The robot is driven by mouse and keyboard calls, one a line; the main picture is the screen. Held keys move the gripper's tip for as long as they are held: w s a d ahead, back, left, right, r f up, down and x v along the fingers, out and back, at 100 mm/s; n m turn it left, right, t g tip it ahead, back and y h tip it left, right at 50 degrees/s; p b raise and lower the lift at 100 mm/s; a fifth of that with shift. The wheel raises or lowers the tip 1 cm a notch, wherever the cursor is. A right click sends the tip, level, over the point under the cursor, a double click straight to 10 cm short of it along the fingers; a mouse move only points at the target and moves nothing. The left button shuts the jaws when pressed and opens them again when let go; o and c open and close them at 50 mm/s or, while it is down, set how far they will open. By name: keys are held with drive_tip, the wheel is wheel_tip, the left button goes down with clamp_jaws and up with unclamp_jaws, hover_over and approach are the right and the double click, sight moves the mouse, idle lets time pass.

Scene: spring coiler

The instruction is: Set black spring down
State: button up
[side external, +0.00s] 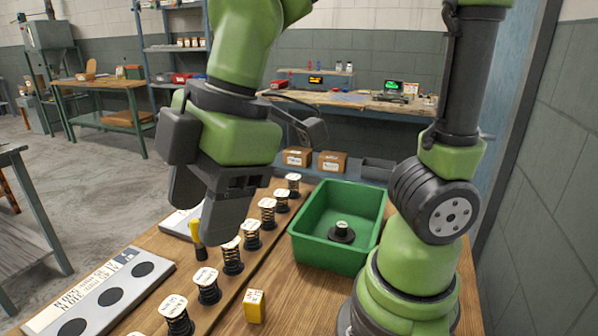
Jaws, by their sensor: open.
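Several dark springs with white labelled tops stand upright in a row along the wooden table; one black spring (232,262) stands just right of my gripper's lower finger. I cannot tell which spring the task means. My gripper (196,216) is open, pointing down above the left side of the row, and I see no spring between its fingers.
A yellow block (254,306) stands near the front. A pale board (105,290) with dark round spots lies at the left. Bare wood lies right of the block.

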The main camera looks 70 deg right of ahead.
drive_tip(key=s+d+r+m+t, duration=0.2)
drive_tip(key=d+m, duration=0.3)
drive_tip(key=m, duration=0.4)
drive_tip(key=s+d+r+m+t, duration=0.2)
drive_tip(key=d+m, duration=0.3)
drive_tip(key=m, duration=0.3)
drive_tip(key=shift+s+m+h, duration=0.3)
drive_tip(key=shift+s+m, duration=0.1)
drive_tip(key=shift+s, duration=0.4)
